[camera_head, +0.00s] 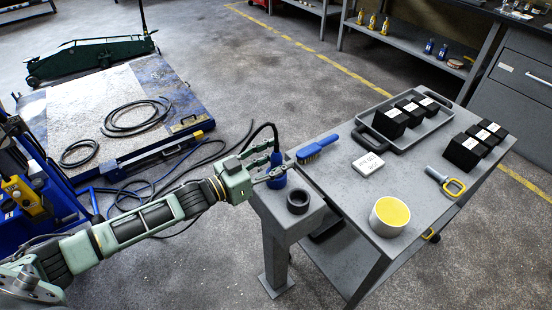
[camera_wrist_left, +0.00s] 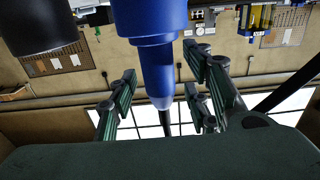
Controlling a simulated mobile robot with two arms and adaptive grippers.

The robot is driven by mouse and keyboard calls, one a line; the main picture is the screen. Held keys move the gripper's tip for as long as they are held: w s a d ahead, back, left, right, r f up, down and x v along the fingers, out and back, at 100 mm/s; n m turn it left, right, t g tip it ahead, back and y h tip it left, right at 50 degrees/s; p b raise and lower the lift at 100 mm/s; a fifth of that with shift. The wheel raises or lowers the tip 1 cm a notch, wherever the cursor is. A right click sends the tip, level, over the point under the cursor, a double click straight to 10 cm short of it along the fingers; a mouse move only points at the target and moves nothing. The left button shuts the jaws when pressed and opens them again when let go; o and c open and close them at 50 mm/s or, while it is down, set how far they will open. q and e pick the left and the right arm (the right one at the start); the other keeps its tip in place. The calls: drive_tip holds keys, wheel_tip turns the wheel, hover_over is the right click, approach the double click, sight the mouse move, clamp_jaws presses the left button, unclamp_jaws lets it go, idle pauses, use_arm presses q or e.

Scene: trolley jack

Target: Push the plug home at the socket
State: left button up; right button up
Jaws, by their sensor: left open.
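The blue plug (camera_head: 276,181) stands at the left end of the grey workbench, with a black cable curving up from it. In the left wrist view the plug (camera_wrist_left: 160,40) appears upside down and runs between the fingers, narrowing to a pale collar at the cable. My left gripper (camera_head: 276,162) is open around the plug; whether a finger touches it I cannot tell. The black round socket (camera_head: 298,200) stands on the bench corner just right of the plug and apart from it. A black cylinder, probably the socket (camera_wrist_left: 38,25), shows in the wrist view. The plug's lower end is partly hidden.
A grey tray (camera_head: 440,119) holds black boxes. A blue lift platform (camera_head: 165,90) with coiled cables is at left.

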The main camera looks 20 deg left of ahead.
use_arm(q)
drive_tip(key=v, duration=1.2)
idle(0.4)
